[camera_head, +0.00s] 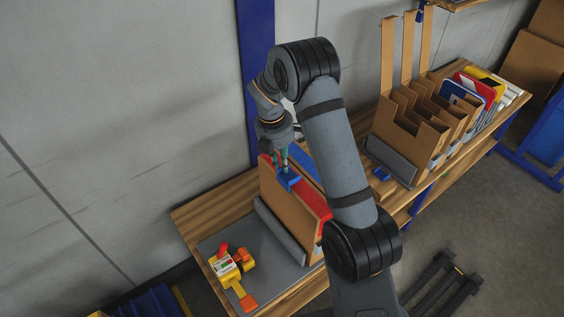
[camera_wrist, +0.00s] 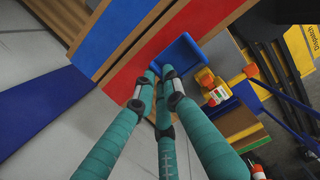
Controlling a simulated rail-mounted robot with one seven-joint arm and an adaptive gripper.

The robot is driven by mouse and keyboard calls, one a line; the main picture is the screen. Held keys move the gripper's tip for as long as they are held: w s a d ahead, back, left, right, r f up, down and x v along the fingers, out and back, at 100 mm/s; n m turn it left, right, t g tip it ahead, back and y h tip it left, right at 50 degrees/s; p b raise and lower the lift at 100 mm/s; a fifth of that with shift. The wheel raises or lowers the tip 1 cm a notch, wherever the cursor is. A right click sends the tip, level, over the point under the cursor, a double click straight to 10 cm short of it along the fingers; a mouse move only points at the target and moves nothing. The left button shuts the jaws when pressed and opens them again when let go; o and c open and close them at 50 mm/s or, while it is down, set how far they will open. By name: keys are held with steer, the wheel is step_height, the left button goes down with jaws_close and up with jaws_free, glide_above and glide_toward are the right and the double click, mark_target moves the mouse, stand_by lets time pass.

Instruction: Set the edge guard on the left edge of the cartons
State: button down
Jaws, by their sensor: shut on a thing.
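The brown cartons (camera_head: 280,207) stand upright on the bench between grey pads, with red and blue bands along their top. In the wrist view their red band (camera_wrist: 133,80) and blue band (camera_wrist: 112,35) run diagonally. My gripper (camera_head: 284,172) is over the cartons' top, fingers pointing down. Its teal fingers (camera_wrist: 158,78) are shut on the blue edge guard (camera_head: 289,183), which also shows beyond the fingertips in the wrist view (camera_wrist: 182,53). The guard overlaps the red band in the head view; I cannot tell whether it touches the cartons. My arm hides the cartons' right part.
A yellow and red tape dispenser (camera_head: 230,268) lies on the grey mat (camera_head: 262,243) at the front left. A slotted cardboard rack (camera_head: 412,115) with several signs (camera_head: 468,92) stands at the right. The wall is close behind.

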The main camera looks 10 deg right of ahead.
steer(key=shift+f+b, duration=0.4)
steer(key=shift+f, duration=0.25)
steer(key=c, duration=1.8)
jaws_free()
steer(key=shift+r, duration=0.1)
steer(key=r, duration=0.4)
steer(key=a+r, duration=0.1)
steer(key=r, duration=0.8)
steer(key=shift+s+a, duration=0.3)
steer(key=shift+a, duration=0.05)
